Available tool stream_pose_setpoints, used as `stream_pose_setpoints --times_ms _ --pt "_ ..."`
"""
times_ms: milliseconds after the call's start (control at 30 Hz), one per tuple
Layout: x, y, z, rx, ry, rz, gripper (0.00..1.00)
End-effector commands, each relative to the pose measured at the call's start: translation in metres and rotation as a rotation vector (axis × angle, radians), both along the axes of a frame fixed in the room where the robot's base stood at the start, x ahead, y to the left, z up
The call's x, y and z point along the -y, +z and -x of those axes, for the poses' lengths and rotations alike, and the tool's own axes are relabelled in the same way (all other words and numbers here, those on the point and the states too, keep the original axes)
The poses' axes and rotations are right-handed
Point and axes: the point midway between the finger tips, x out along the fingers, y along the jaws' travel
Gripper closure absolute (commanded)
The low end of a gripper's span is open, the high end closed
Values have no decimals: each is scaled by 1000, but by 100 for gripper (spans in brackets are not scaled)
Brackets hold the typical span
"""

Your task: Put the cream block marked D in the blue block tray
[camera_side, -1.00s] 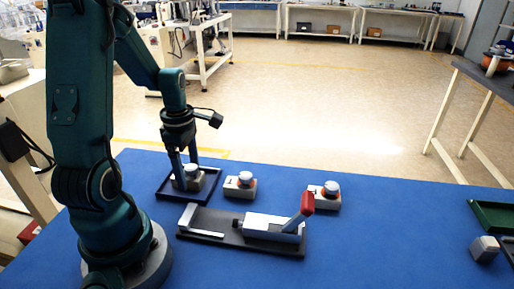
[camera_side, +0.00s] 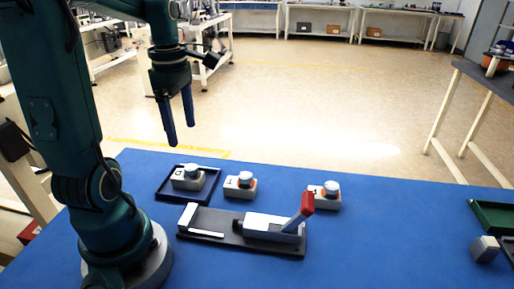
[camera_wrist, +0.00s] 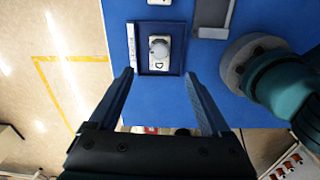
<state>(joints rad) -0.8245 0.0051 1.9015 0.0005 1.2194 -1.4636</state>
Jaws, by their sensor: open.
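The cream block marked D (camera_wrist: 168,62) lies in the tray with the dark blue rim (camera_wrist: 181,42), its round pale knob facing up. In the side view the same block (camera_side: 187,184) rests in the dark tray (camera_side: 213,187) at the back left of the blue table. My gripper (camera_side: 180,135) is open and empty, raised well above the tray and apart from the block.
Two similar knobbed blocks stand right of the tray, one near (camera_side: 238,193) and one farther (camera_side: 324,202). A dark fixture (camera_side: 215,243) with a red-handled lever (camera_side: 307,203) lies in front. A green tray (camera_side: 495,215) and a grey block (camera_side: 484,249) are at far right.

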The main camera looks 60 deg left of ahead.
Motion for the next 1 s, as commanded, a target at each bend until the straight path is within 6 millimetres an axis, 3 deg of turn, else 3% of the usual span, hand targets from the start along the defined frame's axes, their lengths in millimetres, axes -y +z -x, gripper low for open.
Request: stream_pose_setpoints --times_ms 133,233,400,533,700,1000 --pt "37 9 -9 54 -405 -70 18" --pt "75 14 -10 106 -834 -154 18" --pt "130 16 0 181 -1547 -327 18" --pt "157 13 11 218 -1944 -455 18" --pt "172 11 19 237 -2197 -554 18" --pt "173 11 20 236 -2232 -566 18"
